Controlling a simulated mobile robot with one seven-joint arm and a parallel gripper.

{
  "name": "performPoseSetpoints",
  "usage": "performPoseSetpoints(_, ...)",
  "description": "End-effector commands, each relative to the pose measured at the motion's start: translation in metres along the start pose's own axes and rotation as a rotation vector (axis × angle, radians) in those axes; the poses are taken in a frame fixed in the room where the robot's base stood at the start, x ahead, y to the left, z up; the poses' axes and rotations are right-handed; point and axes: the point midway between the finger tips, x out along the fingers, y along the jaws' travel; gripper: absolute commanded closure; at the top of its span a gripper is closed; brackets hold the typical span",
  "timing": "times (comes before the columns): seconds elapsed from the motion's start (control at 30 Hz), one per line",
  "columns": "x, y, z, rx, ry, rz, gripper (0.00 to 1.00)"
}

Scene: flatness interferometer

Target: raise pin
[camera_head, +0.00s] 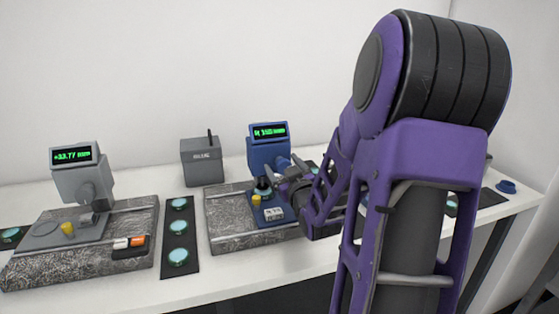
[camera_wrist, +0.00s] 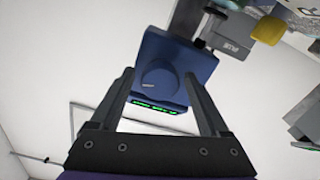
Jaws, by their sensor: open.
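The blue instrument (camera_head: 268,153) has a lit green display and stands on a grey granite slab (camera_head: 228,238). A short dark part (camera_head: 263,183) sits under its head; I cannot tell whether this is the pin. A yellow knob (camera_head: 256,199) is beside it, near a white label on the blue base. My gripper (camera_head: 284,172) is at the right side of the blue head, partly hidden by my arm. In the wrist view, my gripper (camera_wrist: 160,78) is open, its fingers apart with the blue housing (camera_wrist: 165,65) and its round knob between or beyond them. Contact is unclear.
A grey instrument (camera_head: 80,178) on another granite slab stands at left. A dark strip (camera_head: 178,265) with several round teal discs lies between the slabs. A grey box (camera_head: 202,163) with an antenna stands behind. A small blue item (camera_head: 506,186) lies at the far right.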

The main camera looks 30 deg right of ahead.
Motion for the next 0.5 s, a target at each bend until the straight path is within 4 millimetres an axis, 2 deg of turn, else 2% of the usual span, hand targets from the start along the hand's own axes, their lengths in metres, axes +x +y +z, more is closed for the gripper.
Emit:
performPoseSetpoints(0.33, -0.0009, 0.0003, 0.0003, 0.000, 0.000, 0.000, 0.21)
performPoseSetpoints(0.37, -0.0009, 0.0003, 0.0003, 0.000, 0.000, 0.000, 0.22)
performPoseSetpoints(0.5, -0.0008, 0.0004, 0.0003, 0.000, 0.000, 0.001, 0.48)
